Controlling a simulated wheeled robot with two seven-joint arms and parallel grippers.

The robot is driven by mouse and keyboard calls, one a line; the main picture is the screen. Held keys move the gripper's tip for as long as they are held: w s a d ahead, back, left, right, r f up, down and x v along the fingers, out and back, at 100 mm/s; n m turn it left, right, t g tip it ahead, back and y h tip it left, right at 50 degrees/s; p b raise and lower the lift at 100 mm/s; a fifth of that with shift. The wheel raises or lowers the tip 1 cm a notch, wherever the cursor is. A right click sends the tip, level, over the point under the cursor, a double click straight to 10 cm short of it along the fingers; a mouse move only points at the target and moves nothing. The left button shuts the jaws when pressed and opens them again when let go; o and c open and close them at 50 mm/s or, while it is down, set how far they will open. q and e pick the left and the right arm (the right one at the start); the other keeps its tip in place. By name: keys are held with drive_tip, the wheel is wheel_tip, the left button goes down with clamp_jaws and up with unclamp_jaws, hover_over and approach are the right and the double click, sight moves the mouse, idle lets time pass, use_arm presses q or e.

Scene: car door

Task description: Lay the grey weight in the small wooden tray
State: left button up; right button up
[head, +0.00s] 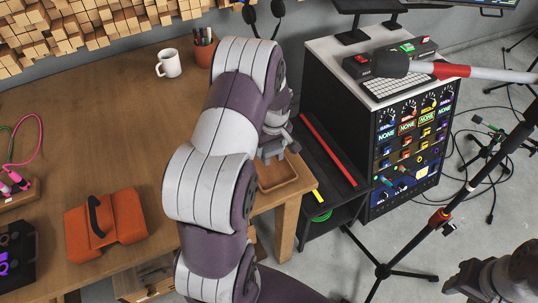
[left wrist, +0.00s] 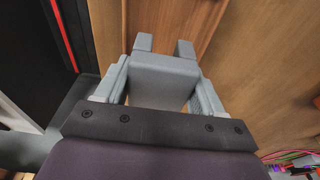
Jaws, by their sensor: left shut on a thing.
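My left gripper (head: 274,147) is at the right end of the wooden table, at the small wooden tray (head: 280,180). In the left wrist view the left gripper (left wrist: 164,45) is shut on the grey weight (left wrist: 160,85), a plain block between its fingers. The tray's brown inside (left wrist: 160,14) shows beyond the fingertips there. In the head view my arm and gripper hide most of the weight, and I cannot tell whether it touches the tray floor. My right gripper (head: 472,278) is partly in view at the lower right, its jaws unclear.
An orange case (head: 107,228) with a black handle lies on the table (head: 70,120). A white mug (head: 168,63) and a pencil cup (head: 204,48) stand at the back. A black shelf with a red bar (head: 328,150) and an equipment rack (head: 412,135) stand close right of the tray.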

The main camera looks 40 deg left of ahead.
sight(272, 149)
use_arm(q)
drive_tip(key=shift+s+a+f, duration=0.1)
drive_tip(key=shift+s+f, duration=0.1)
drive_tip(key=shift+f, duration=2.1)
drive_tip(key=o, duration=1.5)
drive_tip(key=shift+r, duration=0.35)
drive_tip(key=r, duration=0.3)
drive_tip(key=d+r, duration=0.1)
drive_tip(key=r, duration=0.3)
drive_tip(key=s+d+r, duration=0.1)
drive_tip(key=r, duration=0.3)
drive_tip(key=shift+r, duration=0.2)
drive_tip(key=s+d+r+m, duration=0.1)
drive_tip(key=s+d+m, duration=0.3)
drive_tip(key=d, duration=0.1)
drive_tip(key=s+d+r+m+h, duration=0.1)
drive_tip(key=s+d+m, duration=0.3)
drive_tip(key=d, duration=0.1)
drive_tip(key=s+d+r+m, duration=0.1)
drive_tip(key=s+d+m, duration=0.3)
drive_tip(key=d, duration=0.2)
drive_tip(key=shift+r+m+t, duration=0.1)
drive_tip(key=shift+m+t, duration=0.2)
drive_tip(key=shift+m, duration=0.1)
